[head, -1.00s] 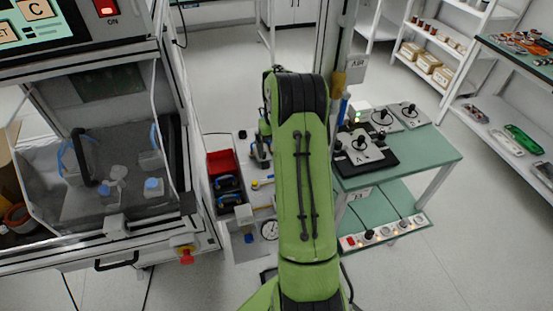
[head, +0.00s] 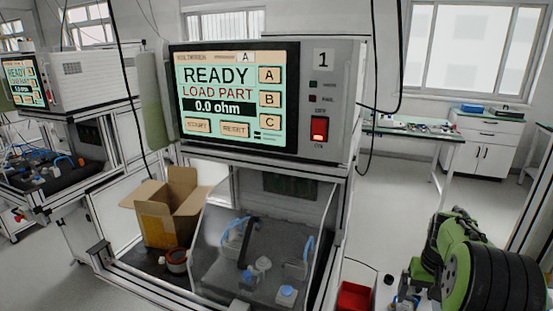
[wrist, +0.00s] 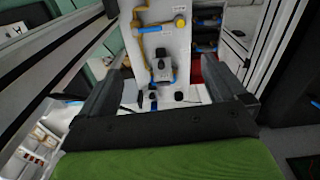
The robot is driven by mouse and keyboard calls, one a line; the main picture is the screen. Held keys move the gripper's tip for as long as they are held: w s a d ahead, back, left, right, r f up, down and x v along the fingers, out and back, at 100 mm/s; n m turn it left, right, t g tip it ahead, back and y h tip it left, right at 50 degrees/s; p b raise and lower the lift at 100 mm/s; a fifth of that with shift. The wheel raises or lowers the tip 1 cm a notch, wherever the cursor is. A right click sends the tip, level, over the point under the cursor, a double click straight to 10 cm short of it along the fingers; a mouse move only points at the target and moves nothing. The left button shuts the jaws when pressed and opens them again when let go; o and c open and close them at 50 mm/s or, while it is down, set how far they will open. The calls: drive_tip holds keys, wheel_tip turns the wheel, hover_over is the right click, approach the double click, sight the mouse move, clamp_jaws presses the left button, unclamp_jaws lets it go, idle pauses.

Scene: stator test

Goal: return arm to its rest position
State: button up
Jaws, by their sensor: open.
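My green arm (head: 470,262) is at the lower right of the head view, folded there with its black joint close to the camera. My gripper cannot be made out in the head view. In the wrist view my gripper (wrist: 162,70) has its two dark fingers wide apart, with nothing held between them. Beyond the fingers, apart from them, is a white board (wrist: 158,50) with yellow and blue-handled tools and small dark parts.
A test station (head: 330,175) with a screen reading READY, LOAD PART stands ahead, its clear-covered bay below. A cardboard box (head: 168,210) sits left of the bay. A red bin (head: 355,297) is near my arm. A second station (head: 85,85) stands at far left.

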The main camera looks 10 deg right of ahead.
drive_tip(key=s+a+r+n+t, duration=0.1)
drive_tip(key=s+a+r, duration=0.1)
drive_tip(key=a+r, duration=0.3)
drive_tip(key=s+a+r+n+t+h, duration=0.1)
drive_tip(key=s+a+r, duration=0.2)
drive_tip(key=a, duration=0.3)
drive_tip(key=s+a+r+n+t, duration=0.1)
drive_tip(key=s+a+r, duration=0.1)
drive_tip(key=a+r, duration=0.35)
drive_tip(key=s+a+f+n+t+y, duration=0.1)
drive_tip(key=s+a+n+t, duration=0.1)
drive_tip(key=s+a, duration=0.8)
drive_tip(key=s, duration=0.4)
drive_tip(key=shift+s+a+p, duration=0.2)
drive_tip(key=shift+p, duration=0.1)
drive_tip(key=shift+d, duration=0.1)
